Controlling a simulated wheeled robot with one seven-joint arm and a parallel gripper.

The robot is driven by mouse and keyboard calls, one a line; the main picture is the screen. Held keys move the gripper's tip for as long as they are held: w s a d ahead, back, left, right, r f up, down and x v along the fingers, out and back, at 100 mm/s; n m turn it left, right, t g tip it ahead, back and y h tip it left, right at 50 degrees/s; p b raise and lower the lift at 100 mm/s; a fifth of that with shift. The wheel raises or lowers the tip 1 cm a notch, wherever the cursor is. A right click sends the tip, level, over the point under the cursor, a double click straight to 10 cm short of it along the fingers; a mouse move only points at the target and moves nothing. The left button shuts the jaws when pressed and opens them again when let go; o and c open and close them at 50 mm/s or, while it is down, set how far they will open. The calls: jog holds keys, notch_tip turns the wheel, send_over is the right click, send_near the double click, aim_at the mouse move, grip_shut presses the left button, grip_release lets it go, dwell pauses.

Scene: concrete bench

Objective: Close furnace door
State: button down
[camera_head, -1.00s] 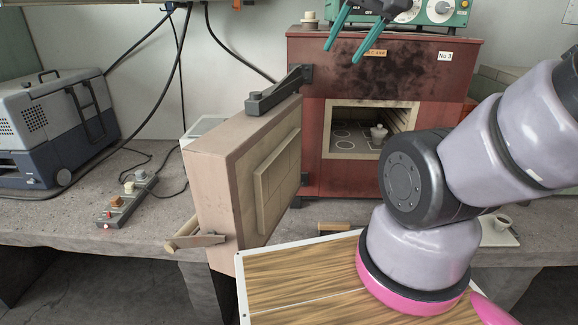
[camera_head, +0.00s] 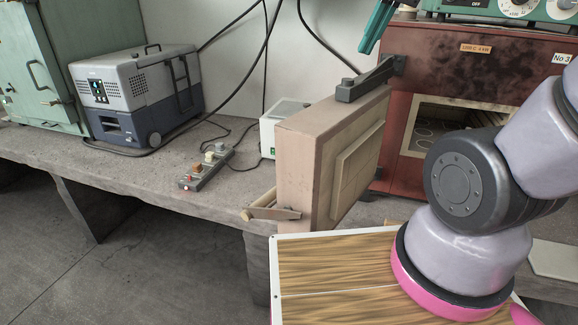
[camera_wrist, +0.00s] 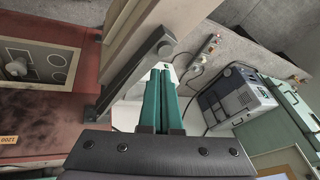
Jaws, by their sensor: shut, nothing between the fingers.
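The red furnace (camera_head: 475,75) stands at the right, its front opening visible behind my arm. Its thick beige door (camera_head: 300,165) stands wide open, swung out to the left on a dark hinge bracket (camera_head: 370,77). A handle (camera_head: 272,212) juts from the door's lower outer edge. My gripper (camera_head: 368,44) shows as teal fingers above the bracket, apart from the handle. In the wrist view my gripper (camera_wrist: 162,75) has its fingers together and empty, with the door (camera_wrist: 150,30) and bracket beyond.
A power strip (camera_head: 208,168), a small white box (camera_head: 285,125) and a grey-blue case (camera_head: 140,95) are on the bench left of the door. A green cabinet (camera_head: 60,60) stands farther left. Black cables hang behind. The floor at lower left is clear.

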jog(key=s+a+f+n+g+h, duration=0.1)
jog(key=a+f+n+g, duration=0.1)
jog(key=a+f+n, duration=0.45)
jog(key=a+f+n+g+h, duration=0.1)
jog(key=a+f+g+h, duration=0.15)
jog(key=a, duration=0.65)
jog(key=s+a+f+n+g+h, duration=0.1)
jog(key=a+f+n+g, duration=0.1)
jog(key=a+f+n, duration=0.45)
jog(key=s+d+f+m, duration=0.3)
jog(key=s+f, duration=0.1)
jog(key=f, duration=0.4)
jog(key=shift+f, duration=0.35)
jog(key=shift+s, duration=0.1)
